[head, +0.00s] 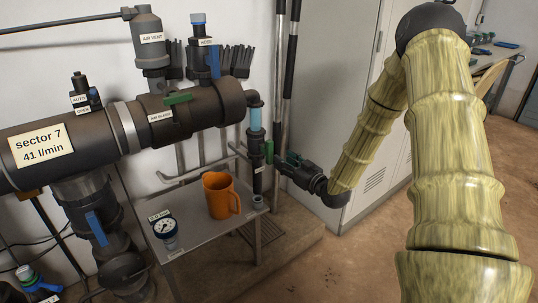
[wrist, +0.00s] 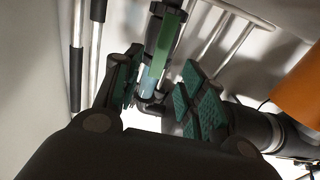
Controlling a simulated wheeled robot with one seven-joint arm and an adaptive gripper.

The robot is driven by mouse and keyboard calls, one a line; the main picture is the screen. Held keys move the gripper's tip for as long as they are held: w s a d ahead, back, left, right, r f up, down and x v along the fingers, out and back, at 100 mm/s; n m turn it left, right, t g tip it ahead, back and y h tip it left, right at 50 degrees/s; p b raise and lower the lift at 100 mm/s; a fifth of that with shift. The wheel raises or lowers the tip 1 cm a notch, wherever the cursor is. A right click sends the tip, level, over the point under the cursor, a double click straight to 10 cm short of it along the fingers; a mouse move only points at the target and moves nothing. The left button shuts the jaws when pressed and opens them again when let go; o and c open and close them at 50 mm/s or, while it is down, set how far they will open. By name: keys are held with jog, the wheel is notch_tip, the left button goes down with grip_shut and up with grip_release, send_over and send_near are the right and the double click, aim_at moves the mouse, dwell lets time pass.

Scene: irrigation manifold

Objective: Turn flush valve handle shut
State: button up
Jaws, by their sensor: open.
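A green lever handle (head: 268,151) sits on the vertical pipe at the right end of the manifold, below a clear blue section (head: 255,120). I take it as the flush valve handle; its small label is too small to read. The handle points along the pipe. In the wrist view the green handle (wrist: 162,48) lies ahead, between and beyond the fingers. My gripper (head: 289,166) is open just right of the handle, apart from it as far as I can tell. In the wrist view my gripper (wrist: 160,88) shows green pads on both fingers, with nothing held.
An orange mug (head: 218,196) and a pressure gauge (head: 166,231) stand on a metal shelf (head: 196,246) left of the pipe. Another green lever (head: 178,98) is on the main pipe. Poles (head: 290,60) and a grey cabinet (head: 340,90) stand behind my arm.

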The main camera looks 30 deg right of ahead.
aim_at(271, 152)
jog(key=w, duration=0.2)
jog(key=w+b, duration=0.1)
jog(key=w, duration=0.2)
jog(key=w+b, duration=0.1)
jog(key=w, duration=0.1)
jog(key=shift+w+a+f, duration=0.15)
jog(key=shift+w+a, duration=0.15)
jog(key=shift+w, duration=0.1)
jog(key=shift+w+a, duration=0.1)
jog(key=shift+w, duration=0.75)
grip_shut()
